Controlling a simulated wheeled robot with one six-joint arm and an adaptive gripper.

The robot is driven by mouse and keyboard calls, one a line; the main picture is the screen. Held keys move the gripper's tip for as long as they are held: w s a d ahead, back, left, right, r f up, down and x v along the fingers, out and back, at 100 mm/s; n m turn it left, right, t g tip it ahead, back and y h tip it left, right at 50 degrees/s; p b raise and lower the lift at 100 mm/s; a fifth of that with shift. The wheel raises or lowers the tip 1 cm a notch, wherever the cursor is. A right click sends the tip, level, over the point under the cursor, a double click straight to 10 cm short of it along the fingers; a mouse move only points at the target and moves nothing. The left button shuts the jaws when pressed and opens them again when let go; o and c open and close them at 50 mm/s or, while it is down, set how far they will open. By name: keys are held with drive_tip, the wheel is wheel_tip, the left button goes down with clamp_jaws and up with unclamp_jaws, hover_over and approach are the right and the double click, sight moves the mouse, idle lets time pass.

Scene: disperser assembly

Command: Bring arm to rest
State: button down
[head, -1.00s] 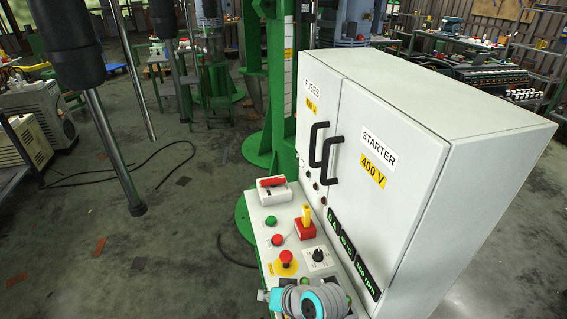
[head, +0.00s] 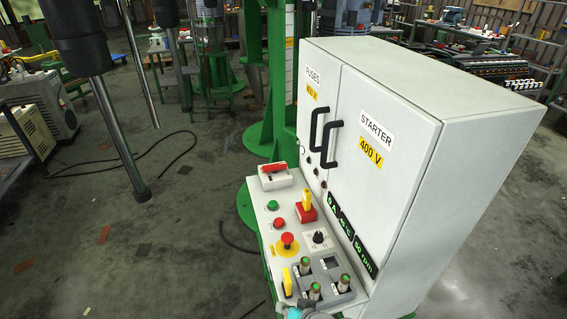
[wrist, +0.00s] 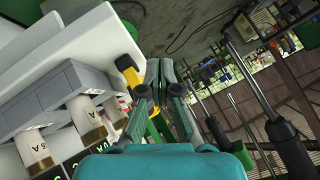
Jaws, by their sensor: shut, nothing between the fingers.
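My gripper (wrist: 160,72) is shut and empty in the wrist view, its two dark fingers together above the teal wrist housing. It hangs in front of the control panel, and a yellow lever shows just left of the fingers. In the head view only a bit of my teal arm (head: 300,314) shows at the bottom edge, and the fingers are out of sight. A grey fuse block (head: 309,276) with several green-topped fuses sits on the panel; the block (wrist: 55,95) also fills the left of the wrist view, with white fuses.
The cabinet (head: 405,160) stands right of the panel, its doors closed, with black handles (head: 326,132). The panel holds a red emergency button (head: 287,240), a yellow-and-red switch (head: 306,208) and a red-and-white switch box (head: 274,176). Grey disperser shafts (head: 118,135) hang at left. Floor between is open.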

drive_tip(key=s+d+f+m+t+h, duration=0.1)
drive_tip(key=s+d+t+h, duration=0.1)
drive_tip(key=s+d, duration=0.55)
drive_tip(key=s+d+f+m+t+h, duration=0.15)
drive_tip(key=s+d, duration=0.35)
drive_tip(key=s, duration=0.5)
drive_tip(key=s+d+r+n+t+h, duration=0.1)
drive_tip(key=s+d+r+t, duration=0.1)
drive_tip(key=s+r, duration=0.5)
drive_tip(key=s+d+r+n+t+h, duration=0.1)
drive_tip(key=s+d+r+t+h, duration=0.1)
drive_tip(key=s+d+r, duration=0.2)
drive_tip(key=r+v, duration=0.1)
drive_tip(key=v, duration=0.6)
drive_tip(key=shift+r, duration=0.2)
idle(0.8)
